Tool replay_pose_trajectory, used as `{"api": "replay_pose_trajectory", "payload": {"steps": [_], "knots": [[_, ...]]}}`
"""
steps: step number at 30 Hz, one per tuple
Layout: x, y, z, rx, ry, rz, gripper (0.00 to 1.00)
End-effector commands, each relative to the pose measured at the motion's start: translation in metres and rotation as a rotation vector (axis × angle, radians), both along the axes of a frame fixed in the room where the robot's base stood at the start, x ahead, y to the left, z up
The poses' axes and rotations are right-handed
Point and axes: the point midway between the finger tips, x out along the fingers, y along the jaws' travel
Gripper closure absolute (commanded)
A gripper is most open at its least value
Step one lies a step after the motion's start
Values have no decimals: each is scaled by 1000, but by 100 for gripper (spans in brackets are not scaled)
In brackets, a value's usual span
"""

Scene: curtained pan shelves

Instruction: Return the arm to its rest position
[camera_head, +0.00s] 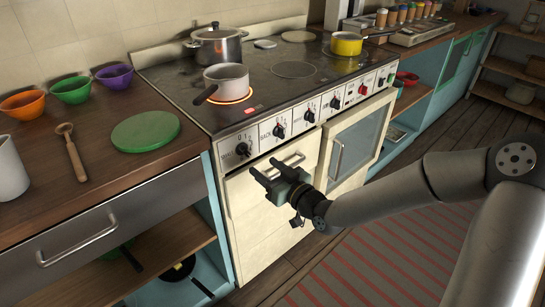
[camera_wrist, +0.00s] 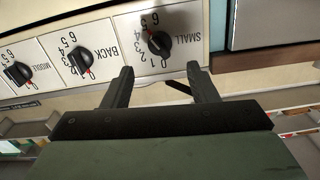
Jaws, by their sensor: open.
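My gripper (camera_head: 273,171) is in front of the stove's cream front, just below the row of knobs. Its two fingers are apart with nothing between them. In the wrist view my gripper (camera_wrist: 160,85) also shows open, its fingers pointing toward the panel below a black knob (camera_wrist: 158,42) marked SMALL. My arm reaches in from the right of the head view. Whether the fingers touch the stove front cannot be told.
A grey saucepan (camera_head: 226,84) stands on a glowing red burner. A steel pot (camera_head: 217,48) and a yellow pot (camera_head: 346,44) are on the stove (camera_head: 290,95). The left counter (camera_head: 60,190) holds bowls and a green board (camera_head: 146,131). Floor beside the striped rug (camera_head: 390,260) is free.

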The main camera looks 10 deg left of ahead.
Motion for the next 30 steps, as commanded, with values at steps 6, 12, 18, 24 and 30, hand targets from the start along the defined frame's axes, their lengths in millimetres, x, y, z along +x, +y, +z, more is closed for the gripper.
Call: {"api": "replay_pose_trajectory", "payload": {"steps": [6,12,18,24,30], "knots": [[-2,-2,-5,-62,26,0,47],[-17,-53,-38,-477,239,-77,47],[-65,-173,-16,-852,595,-336,47],[-159,-255,51,-908,995,-582,47],[-239,-274,92,-816,1282,-638,47]]}}
